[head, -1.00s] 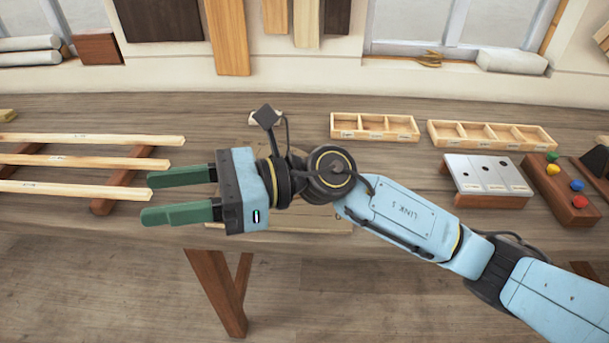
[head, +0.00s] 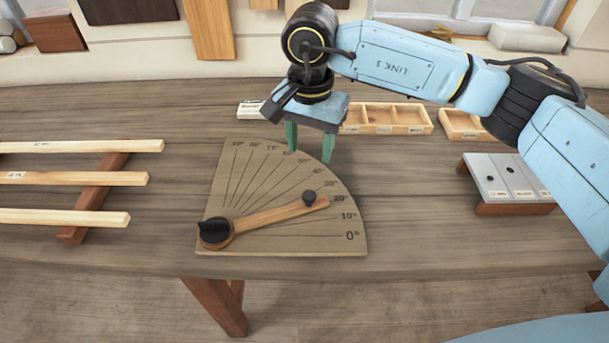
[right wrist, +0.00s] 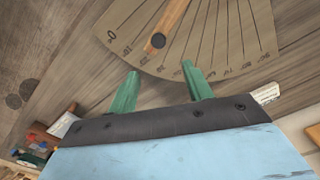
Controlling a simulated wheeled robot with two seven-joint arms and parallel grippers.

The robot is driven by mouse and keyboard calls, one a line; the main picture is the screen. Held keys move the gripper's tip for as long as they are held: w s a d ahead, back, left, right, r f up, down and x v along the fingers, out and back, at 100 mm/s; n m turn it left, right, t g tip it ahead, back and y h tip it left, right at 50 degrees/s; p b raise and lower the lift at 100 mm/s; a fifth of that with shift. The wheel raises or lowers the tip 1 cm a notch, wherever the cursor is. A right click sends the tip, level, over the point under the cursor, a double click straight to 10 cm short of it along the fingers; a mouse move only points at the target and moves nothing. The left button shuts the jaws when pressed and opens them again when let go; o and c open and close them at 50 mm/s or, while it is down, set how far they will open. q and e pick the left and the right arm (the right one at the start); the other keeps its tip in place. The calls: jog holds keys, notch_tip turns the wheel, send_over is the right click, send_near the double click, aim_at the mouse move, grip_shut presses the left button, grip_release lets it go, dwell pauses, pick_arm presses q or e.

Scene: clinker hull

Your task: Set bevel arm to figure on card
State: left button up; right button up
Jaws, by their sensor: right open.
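The bevel board (head: 285,222) is a wooden quarter-circle marked in degrees, lying flat near the table's front edge. Its bevel arm (head: 270,215) runs from a black pivot knob (head: 215,232) at lower left to a small dark peg (head: 309,198), pointing at about 20°. My right gripper (head: 309,146) is open and empty, fingers down, at the board's far curved edge, beyond the peg. In the right wrist view the peg (right wrist: 158,40) lies ahead of the open fingers, not between them. A small white card (head: 250,110) stands behind the board; its writing is too small to read.
Pale strips (head: 80,180) on dark bearers lie left of the board. Divided wooden trays (head: 385,118) stand behind, right of my gripper. A grey-topped block (head: 505,180) is at the right. The table between board and block is clear.

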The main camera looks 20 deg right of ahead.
send_over(309, 194)
jog(key=f, duration=0.5)
jog(key=shift+s, duration=0.2)
notch_tip(309, 194, down, 4)
jog(key=shift+r+p, duration=0.25)
jog(key=shift+p, duration=0.1)
notch_tip(309, 194, down, 3)
jog(key=shift+w+f, duration=0.1)
jog(key=shift+f, duration=0.4)
jog(key=shift+c, duration=0.2)
pick_arm(q)
jog(key=shift+g, duration=0.3)
jog(key=s, duration=0.4)
jog(key=shift+r, duration=0.35)
pick_arm(e)
grip_shut()
